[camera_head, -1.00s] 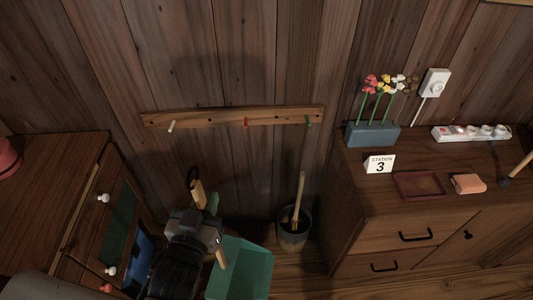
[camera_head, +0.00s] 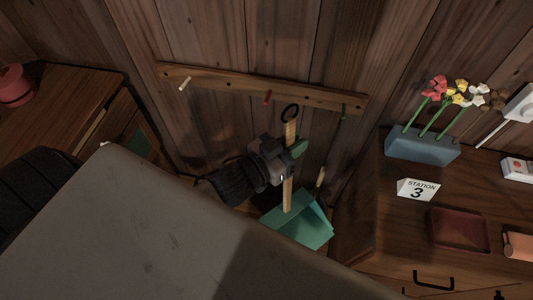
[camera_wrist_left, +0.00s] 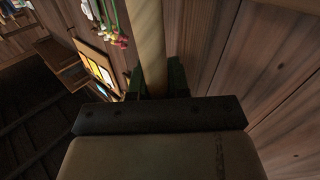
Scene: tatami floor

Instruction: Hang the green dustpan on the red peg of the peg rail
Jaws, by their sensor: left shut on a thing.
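The peg rail (camera_head: 215,85) is a wooden strip on the plank wall with a white peg (camera_head: 184,84), a red peg (camera_head: 267,97) and a green peg (camera_head: 343,112). My left gripper (camera_head: 289,152) is shut on the wooden handle of the green dustpan (camera_head: 300,222). The handle (camera_head: 288,190) stands nearly upright, pan down. Its dark hanging loop (camera_head: 290,112) appears just right of and slightly below the red peg; I cannot tell the depth gap. The handle (camera_wrist_left: 148,40) also shows between the fingers in the left wrist view. My right gripper is not in view.
A cabinet at right (camera_head: 390,240) bears a flower planter (camera_head: 422,148), a station 3 sign (camera_head: 417,190) and a red tray (camera_head: 459,229). A wooden cabinet (camera_head: 60,110) with a red pot (camera_head: 14,86) stands at left. The wall around the rail is clear.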

